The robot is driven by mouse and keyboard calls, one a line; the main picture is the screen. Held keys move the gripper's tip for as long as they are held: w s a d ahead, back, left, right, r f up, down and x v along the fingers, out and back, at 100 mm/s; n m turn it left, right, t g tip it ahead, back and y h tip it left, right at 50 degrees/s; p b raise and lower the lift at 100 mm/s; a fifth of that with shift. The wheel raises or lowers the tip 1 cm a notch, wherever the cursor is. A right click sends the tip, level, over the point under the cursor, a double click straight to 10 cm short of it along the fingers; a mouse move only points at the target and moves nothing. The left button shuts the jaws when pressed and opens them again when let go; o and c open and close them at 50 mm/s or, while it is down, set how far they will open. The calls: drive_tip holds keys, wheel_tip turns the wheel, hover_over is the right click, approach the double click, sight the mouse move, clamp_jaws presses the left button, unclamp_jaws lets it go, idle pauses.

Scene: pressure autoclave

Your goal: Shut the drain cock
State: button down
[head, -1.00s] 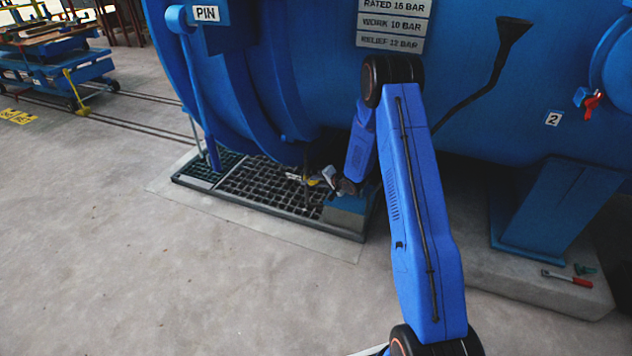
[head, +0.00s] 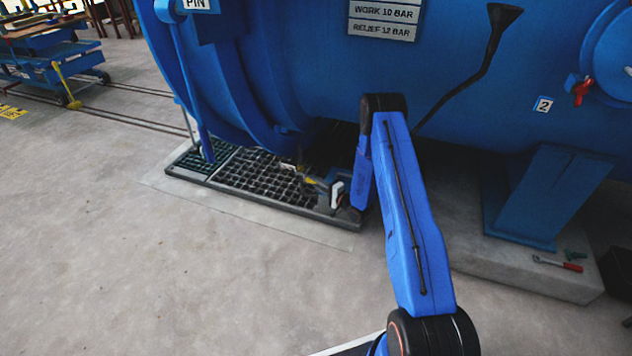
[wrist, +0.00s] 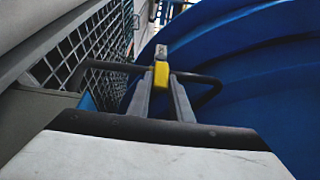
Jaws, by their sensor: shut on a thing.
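The drain cock's yellow lever (wrist: 161,75) shows in the wrist view, between the tips of my gripper's two grey fingers. A grey end piece (wrist: 161,50) lies beyond it. My gripper (wrist: 161,84) is shut on the lever. In the head view my gripper (head: 326,187) is low over the right part of the floor grating, under the blue vessel, with a little yellow of the lever (head: 318,183) at its tip. The cock's body is small and dark there, and I cannot make out its exact angle.
The blue vessel (head: 270,70) curves close above and behind my gripper. The dark floor grating (head: 255,180) lies below. A dark bent pipe shows near the fingers in the wrist view. A blue support leg (head: 545,195) stands to the right. The concrete floor at front left is clear.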

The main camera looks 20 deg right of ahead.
drive_tip(key=shift+f, duration=0.2)
idle(0.3)
drive_tip(key=c, duration=1.6)
unclamp_jaws()
drive_tip(key=v, duration=1.7)
drive_tip(key=shift+s, duration=0.2)
